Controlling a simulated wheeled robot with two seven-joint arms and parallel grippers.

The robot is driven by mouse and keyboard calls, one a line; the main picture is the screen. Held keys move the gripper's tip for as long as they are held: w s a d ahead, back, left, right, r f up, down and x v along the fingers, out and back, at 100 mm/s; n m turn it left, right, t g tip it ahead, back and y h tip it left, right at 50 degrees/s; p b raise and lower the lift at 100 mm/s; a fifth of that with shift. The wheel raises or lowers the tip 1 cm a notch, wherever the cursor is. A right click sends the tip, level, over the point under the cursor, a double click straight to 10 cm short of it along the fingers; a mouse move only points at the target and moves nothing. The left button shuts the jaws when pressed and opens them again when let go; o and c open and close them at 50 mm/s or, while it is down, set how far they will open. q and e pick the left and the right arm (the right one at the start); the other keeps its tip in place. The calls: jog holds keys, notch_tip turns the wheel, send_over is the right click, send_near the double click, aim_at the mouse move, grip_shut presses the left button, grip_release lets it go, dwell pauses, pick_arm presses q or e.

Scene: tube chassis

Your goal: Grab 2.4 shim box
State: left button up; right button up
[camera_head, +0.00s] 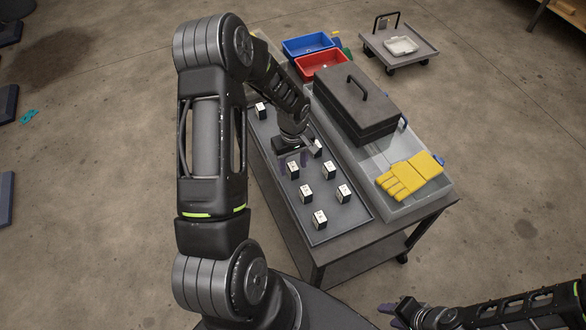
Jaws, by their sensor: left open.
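Several small black-and-white boxes stand in a long grey tray (337,232) on a cart. Their labels are too small to read, so I cannot tell which one is the 2.4 shim box. My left gripper (292,162) is open over the middle of the tray, with its fingers pointing down near one box (293,171); I cannot tell whether they touch it. Another box (318,149) is partly hidden by the gripper. Others stand nearer the front, such as one box (320,219). One box (261,111) stands at the far end. My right gripper (392,308) is at the bottom right, away from the cart.
A dark toolbox (355,100) with a handle and yellow gloves (410,177) lie in a light grey tray (440,194) on the right of the cart. A red bin (320,64) and a blue bin (307,45) are at the back. A flat trolley (400,58) stands behind on open floor.

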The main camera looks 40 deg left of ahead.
pick_arm(q)
jog(key=shift+f, duration=0.65)
jog(key=shift+c, duration=0.3)
grip_shut()
